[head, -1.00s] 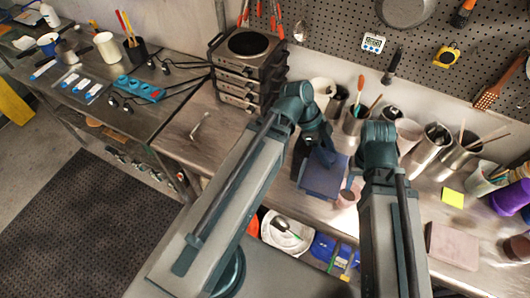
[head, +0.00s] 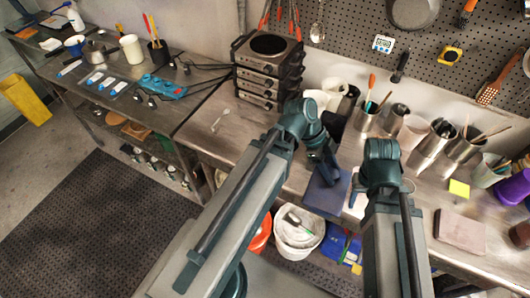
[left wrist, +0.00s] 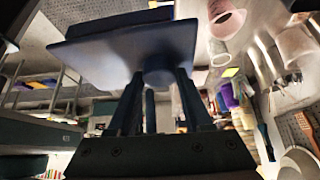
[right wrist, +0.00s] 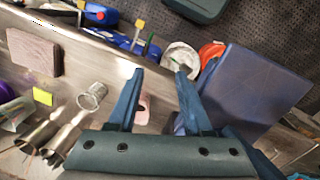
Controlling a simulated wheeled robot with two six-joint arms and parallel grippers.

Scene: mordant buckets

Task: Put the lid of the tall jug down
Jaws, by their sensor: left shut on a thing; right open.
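My left gripper (left wrist: 160,95) is shut on the round knob of a dark blue square lid (left wrist: 125,45). In the head view the lid (head: 325,191) hangs below the left gripper, near the counter's front edge; I see no support touching it. My right gripper (right wrist: 162,85) is open and empty, just beside the lid (right wrist: 255,95) in the right wrist view. A small pink thing (right wrist: 144,110) shows between its fingers, farther off. I cannot tell which vessel is the tall jug.
A stack of hot plates (head: 268,70) stands at the counter's back. Bare steel counter (head: 225,135) lies left of my left arm. Metal cups with tools (head: 465,150) crowd the right. A white bucket (head: 298,240) is below the counter edge. A pinkish slab (head: 460,231) lies at right.

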